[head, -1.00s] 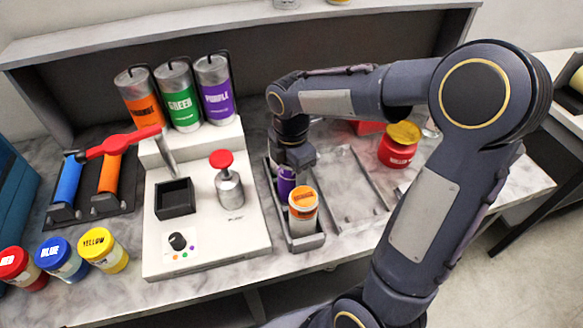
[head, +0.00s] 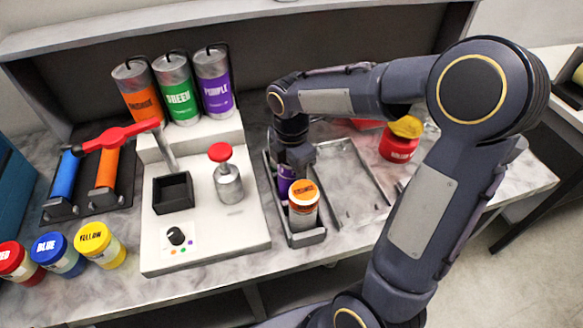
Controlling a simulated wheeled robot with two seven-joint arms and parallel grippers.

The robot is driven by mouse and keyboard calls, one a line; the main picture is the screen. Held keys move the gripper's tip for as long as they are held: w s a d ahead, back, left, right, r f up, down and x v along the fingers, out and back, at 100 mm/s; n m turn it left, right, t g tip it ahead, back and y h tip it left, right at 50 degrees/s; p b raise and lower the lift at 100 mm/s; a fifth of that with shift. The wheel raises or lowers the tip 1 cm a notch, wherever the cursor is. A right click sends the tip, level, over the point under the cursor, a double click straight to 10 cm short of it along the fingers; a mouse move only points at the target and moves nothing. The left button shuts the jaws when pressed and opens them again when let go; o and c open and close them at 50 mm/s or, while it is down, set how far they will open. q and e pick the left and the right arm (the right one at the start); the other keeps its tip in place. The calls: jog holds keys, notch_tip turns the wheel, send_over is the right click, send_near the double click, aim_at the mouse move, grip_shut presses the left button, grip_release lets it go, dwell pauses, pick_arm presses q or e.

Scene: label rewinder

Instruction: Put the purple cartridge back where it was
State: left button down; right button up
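A small purple cylinder (head: 286,188) stands in a narrow grey tray (head: 308,238), behind a white jar with an orange lid (head: 303,208). My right gripper (head: 292,168) points down directly over the purple cylinder, at its top. Its fingertips are mostly hidden, so I cannot tell whether they are closed on it. A larger cylinder labelled PURPLE (head: 214,84) stands at the right end of the rear row on the white machine (head: 208,245), beside the green cylinder (head: 178,92) and the orange one (head: 139,95). My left gripper is not in view.
A red-topped plunger (head: 228,176) and a black square cup (head: 173,192) sit on the machine. Red, blue and yellow jars (head: 100,245) stand at front left. A flat grey tray (head: 352,190) lies right of the narrow tray. A red jar with a yellow top (head: 400,142) stands beyond it.

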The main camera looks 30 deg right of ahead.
jog(key=shift+f, duration=0.1)
jog(key=o, duration=1.4)
notch_tip(320, 180, up, 8)
jog(key=shift+f, duration=0.1)
